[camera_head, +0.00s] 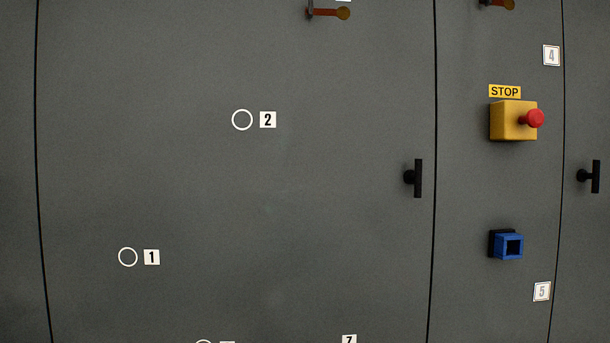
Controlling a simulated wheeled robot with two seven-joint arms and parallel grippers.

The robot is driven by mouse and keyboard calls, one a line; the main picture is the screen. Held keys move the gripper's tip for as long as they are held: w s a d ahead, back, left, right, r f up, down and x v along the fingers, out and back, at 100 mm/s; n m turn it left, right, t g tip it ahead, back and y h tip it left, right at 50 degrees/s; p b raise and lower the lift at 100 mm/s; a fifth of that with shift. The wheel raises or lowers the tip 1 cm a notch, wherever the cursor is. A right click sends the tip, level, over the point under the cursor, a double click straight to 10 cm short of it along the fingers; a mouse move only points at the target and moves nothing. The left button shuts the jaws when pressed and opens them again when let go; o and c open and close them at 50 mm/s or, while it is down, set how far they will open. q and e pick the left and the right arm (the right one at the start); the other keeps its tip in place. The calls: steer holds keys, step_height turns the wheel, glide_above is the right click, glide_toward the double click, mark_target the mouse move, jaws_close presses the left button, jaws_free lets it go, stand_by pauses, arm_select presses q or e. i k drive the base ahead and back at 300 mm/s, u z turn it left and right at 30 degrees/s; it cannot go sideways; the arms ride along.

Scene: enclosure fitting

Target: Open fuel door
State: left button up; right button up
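No fuel door labelled as such shows in the head view. A large grey cabinet panel (300,220) fills the middle, with dark seams at its left and right sides. A black T-shaped handle (417,178) stands out near its right edge. A second black handle (595,177) is on the panel at the far right. A blue square socket-like part (508,246) with a dark opening is on the narrow panel between them. The panels look flush along their seams. Neither of my grippers is in view.
A yellow box with a red stop button (535,118) juts out under a STOP label. Orange-brown levers (330,13) (498,4) stick out at the top. White circles mark spots 1 (128,257) and 2 (242,120). The space before the large panel looks clear.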

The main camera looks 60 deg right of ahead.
mark_target(417, 177)
steer(key=u, duration=0.6)
steer(key=k, duration=1.1)
steer(key=z, duration=1.15)
